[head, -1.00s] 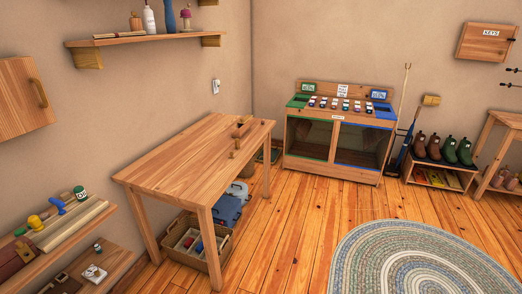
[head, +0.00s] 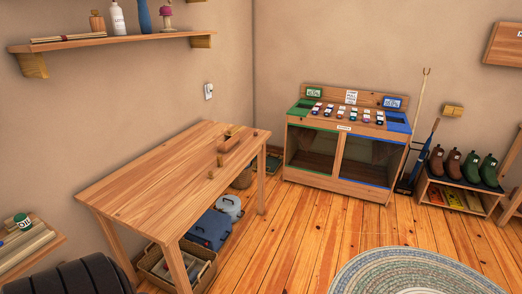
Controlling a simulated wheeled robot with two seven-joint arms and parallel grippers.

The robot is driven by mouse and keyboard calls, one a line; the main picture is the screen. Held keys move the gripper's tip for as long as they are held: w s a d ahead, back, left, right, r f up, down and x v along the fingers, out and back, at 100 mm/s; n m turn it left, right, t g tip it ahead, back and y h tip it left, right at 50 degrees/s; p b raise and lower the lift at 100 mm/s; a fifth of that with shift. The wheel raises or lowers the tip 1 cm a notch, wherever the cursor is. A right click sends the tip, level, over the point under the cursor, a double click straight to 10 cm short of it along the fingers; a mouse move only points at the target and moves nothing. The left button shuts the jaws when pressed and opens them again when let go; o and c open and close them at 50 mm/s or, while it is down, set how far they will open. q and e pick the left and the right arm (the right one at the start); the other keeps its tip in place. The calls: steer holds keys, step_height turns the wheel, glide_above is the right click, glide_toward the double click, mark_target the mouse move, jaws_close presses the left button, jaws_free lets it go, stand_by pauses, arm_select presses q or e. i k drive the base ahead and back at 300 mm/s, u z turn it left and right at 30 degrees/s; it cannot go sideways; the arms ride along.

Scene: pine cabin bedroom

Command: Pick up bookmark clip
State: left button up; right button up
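I cannot make out a bookmark clip for certain in the head view. Several small clip-like items (head: 345,113) in mixed colours stand in a row on top of the wooden cabinet (head: 339,127), too small to identify. A green tray area (head: 302,107) is at their left and a blue one (head: 397,122) at their right. A dark ribbed part of my own arm shows at the lower left. Neither gripper is in view.
A wooden table (head: 150,175) stands at the left with small wooden pieces on its far end. A round rug (head: 410,275) and a boot rack (head: 458,193) are at the right. Floor before the cabinet is clear.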

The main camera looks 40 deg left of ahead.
mark_target(220, 158)
steer(key=z, duration=0.15)
steer(key=i, duration=2.4)
steer(key=u, duration=0.55)
steer(key=i, duration=1.25)
steer(key=u, duration=1.8)
steer(key=i, duration=0.95)
steer(key=u, duration=0.75)
